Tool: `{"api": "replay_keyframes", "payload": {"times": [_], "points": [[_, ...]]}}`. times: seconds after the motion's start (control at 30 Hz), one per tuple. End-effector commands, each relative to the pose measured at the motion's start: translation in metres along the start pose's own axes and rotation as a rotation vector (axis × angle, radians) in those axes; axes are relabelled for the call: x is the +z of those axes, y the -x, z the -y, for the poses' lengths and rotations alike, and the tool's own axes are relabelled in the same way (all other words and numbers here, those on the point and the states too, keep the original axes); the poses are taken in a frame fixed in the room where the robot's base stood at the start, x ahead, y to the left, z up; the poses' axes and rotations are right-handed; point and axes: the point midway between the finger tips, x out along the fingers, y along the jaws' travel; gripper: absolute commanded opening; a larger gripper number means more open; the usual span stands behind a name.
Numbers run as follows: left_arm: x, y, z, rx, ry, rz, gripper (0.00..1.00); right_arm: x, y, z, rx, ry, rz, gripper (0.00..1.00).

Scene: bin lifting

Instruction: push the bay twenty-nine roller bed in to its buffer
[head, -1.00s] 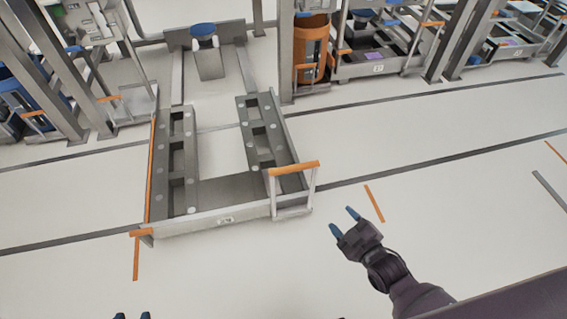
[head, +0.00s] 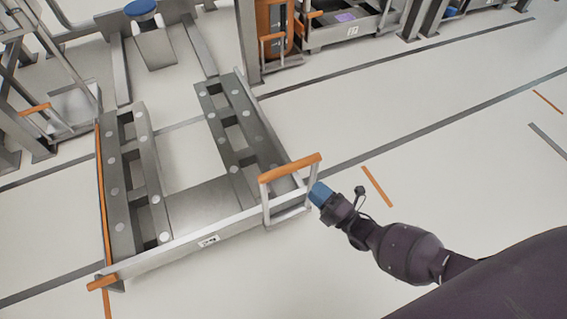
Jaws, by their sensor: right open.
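The roller bed (head: 180,249) is a grey metal frame with two roller rails, pulled out from its bay onto the pale floor. A blue-topped buffer (head: 142,10) stands at the back of the bay, apart from the bed. My right gripper (head: 318,193), with blue fingertips, is open beside the right post of the right handle; I cannot tell whether it touches. My left gripper is out of view.
Grey rack posts (head: 247,45) flank the bay on the right. Dark lines and orange marks (head: 377,187) run on the floor. The floor in front and to the right is clear.

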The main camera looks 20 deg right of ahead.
Motion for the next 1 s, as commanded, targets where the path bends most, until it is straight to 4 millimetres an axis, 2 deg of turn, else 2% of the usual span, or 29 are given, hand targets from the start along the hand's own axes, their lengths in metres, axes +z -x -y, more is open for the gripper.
{"api": "replay_keyframes", "payload": {"times": [0.53, 0.7, 1.0], "points": [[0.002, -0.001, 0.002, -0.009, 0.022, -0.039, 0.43, 0.000, -0.084, 0.000, 0.000, -0.002, -0.002, 0.55], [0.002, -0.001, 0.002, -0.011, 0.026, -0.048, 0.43, 0.000, -0.098, -0.001, 0.000, -0.003, 0.000, 0.55], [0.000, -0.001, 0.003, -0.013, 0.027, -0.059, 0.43, 0.000, -0.103, -0.002, 0.000, -0.002, -0.001, 0.55]]}}
